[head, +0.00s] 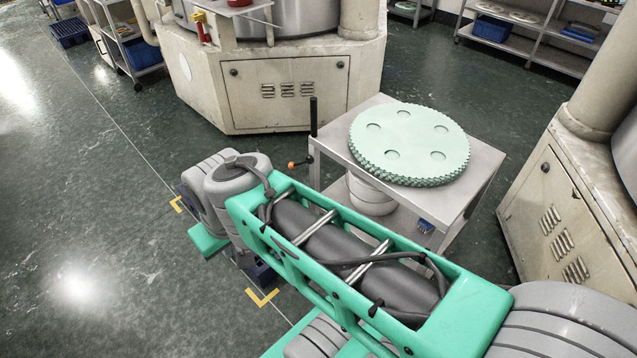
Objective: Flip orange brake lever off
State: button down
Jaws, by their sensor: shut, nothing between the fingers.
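The orange brake lever (293,165) is a small lever with an orange knob at the left side of a grey metal cart (478,188). It sticks out to the left, near the foot of a black upright handle (314,117). My green and grey arm reaches across the front of the cart, and its bend lies just left of and below the lever. My gripper is not visible in the head view; the arm links cover the area beyond the bend.
A pale green toothed disc (410,143) lies on the cart top, with a white round container (371,194) on the shelf below. Large beige machines (284,92) stand behind and at right (560,205). Open green floor lies left, with yellow corner marks (263,298).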

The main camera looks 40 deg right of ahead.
aim_at(309, 161)
jog(key=k, duration=0.4)
jog(key=z, duration=1)
jog(key=i, duration=1)
jog(key=u, duration=0.55)
jog(key=k, duration=0.45)
jog(key=u, duration=0.85)
jog(key=i, duration=0.5)
jog(key=u, duration=0.05)
